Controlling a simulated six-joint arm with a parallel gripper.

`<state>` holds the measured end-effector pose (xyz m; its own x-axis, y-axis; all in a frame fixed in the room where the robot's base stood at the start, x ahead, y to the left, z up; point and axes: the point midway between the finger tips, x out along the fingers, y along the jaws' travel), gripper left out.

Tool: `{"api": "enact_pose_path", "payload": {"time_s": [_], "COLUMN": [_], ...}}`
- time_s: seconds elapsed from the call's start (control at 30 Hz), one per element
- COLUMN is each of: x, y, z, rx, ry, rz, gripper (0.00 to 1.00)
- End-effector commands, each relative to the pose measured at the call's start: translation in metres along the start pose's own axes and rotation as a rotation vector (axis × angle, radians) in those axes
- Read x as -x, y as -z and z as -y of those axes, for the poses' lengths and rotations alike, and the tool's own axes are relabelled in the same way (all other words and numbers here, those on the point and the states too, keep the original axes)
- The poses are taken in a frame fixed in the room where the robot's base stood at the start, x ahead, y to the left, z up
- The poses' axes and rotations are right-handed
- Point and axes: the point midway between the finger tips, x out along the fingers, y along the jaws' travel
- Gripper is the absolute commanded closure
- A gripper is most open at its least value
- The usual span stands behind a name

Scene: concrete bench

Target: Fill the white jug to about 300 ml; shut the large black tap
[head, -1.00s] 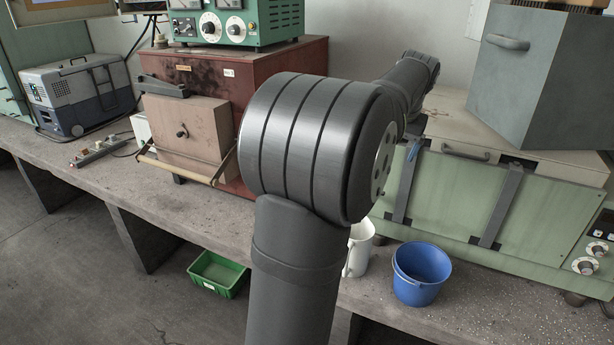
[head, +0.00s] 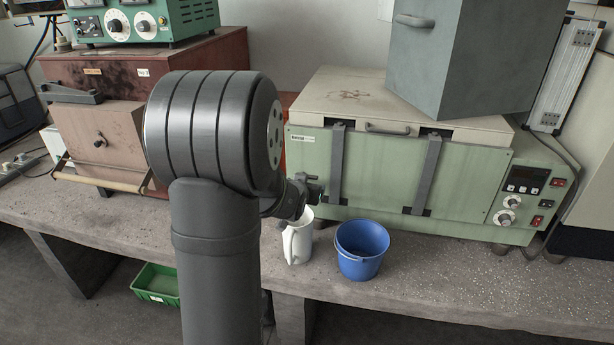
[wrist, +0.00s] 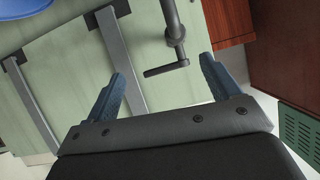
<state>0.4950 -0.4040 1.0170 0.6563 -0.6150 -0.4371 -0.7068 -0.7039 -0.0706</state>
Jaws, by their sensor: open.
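The white jug (head: 298,242) stands upright on the bench, handle to the left, in front of the green oven and left of a blue bucket. Its inside and any liquid level are not visible. In the wrist view, the dark tap (wrist: 176,32) shows as a pipe with a crossbar handle (wrist: 166,70). My gripper (wrist: 165,68) is open, its two blue fingers spread on either side of the handle in the picture. Contact cannot be told. In the head view, my gripper (head: 314,189) is small, at the oven's left front just above the jug, and the tap is hard to separate from it.
The blue bucket (head: 362,252) stands close to the jug's right. The green oven (head: 470,190) has two dark straps and carries a grey box (head: 475,55). A brown furnace (head: 100,130) stands left. A green tray (head: 155,283) sits below the bench. Bench right of the bucket is clear.

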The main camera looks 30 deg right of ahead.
Motion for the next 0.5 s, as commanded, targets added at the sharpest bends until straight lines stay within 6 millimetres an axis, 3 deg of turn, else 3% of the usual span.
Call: {"api": "enact_pose_path", "payload": {"time_s": [0.2, 0.5], "x": [0.035, 0.091], "y": [-0.034, -0.053], "z": [0.003, 0.004], "rx": [0.031, 0.065], "ry": [-0.013, -0.014], "rz": [-0.192, -0.408], "gripper": [0.18, 0.18]}}
